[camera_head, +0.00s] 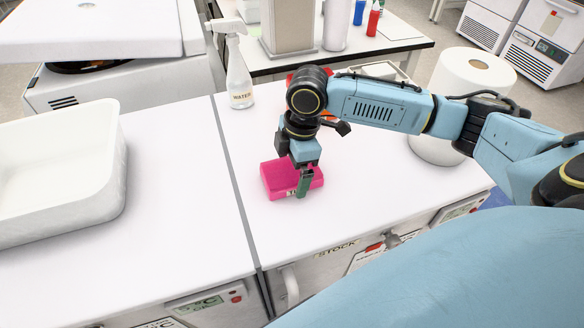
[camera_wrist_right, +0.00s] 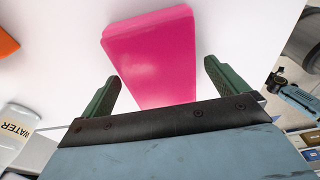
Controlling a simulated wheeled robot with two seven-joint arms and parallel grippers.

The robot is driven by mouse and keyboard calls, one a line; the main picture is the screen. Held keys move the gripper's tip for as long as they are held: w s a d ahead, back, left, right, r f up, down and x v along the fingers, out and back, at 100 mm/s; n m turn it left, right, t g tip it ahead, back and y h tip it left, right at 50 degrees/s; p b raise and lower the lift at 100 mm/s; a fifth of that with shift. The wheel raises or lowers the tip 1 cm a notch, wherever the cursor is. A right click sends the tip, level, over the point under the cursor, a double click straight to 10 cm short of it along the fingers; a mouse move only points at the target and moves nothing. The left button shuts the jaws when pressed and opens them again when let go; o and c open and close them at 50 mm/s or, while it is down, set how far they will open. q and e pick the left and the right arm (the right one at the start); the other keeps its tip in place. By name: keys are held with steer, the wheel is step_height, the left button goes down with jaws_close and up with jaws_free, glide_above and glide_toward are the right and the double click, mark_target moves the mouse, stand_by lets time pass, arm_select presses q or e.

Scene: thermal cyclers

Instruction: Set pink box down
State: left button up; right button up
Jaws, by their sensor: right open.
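The pink box (camera_head: 277,179) rests on the white counter top, right of the seam between the two counters. In the right wrist view the pink box (camera_wrist_right: 152,60) extends out beyond and between the green fingers. My right gripper (camera_head: 304,186) is low over the counter at the right side of the box, and its arm comes in from the right. In the wrist view my right gripper (camera_wrist_right: 160,85) is open, with white counter showing between each finger and the box. My left gripper is out of view.
A white spray bottle (camera_head: 238,75) labelled WATER stands behind the box. A white paper roll (camera_head: 470,85) stands at the right. A white tub (camera_head: 60,170) sits on the left counter. The counter in front of the box is clear.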

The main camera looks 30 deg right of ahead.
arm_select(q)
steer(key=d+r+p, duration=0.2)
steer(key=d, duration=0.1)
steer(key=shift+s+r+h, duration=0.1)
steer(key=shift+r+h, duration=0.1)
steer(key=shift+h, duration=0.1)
arm_select(e)
step_height(320, 180, up, 11)
steer(key=d, duration=0.1)
steer(key=shift+s+d+r, duration=0.15)
steer(key=shift+s+d, duration=0.05)
steer(key=shift+d, duration=0.1)
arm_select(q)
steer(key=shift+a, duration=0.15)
arm_select(e)
steer(key=shift+d, duration=0.1)
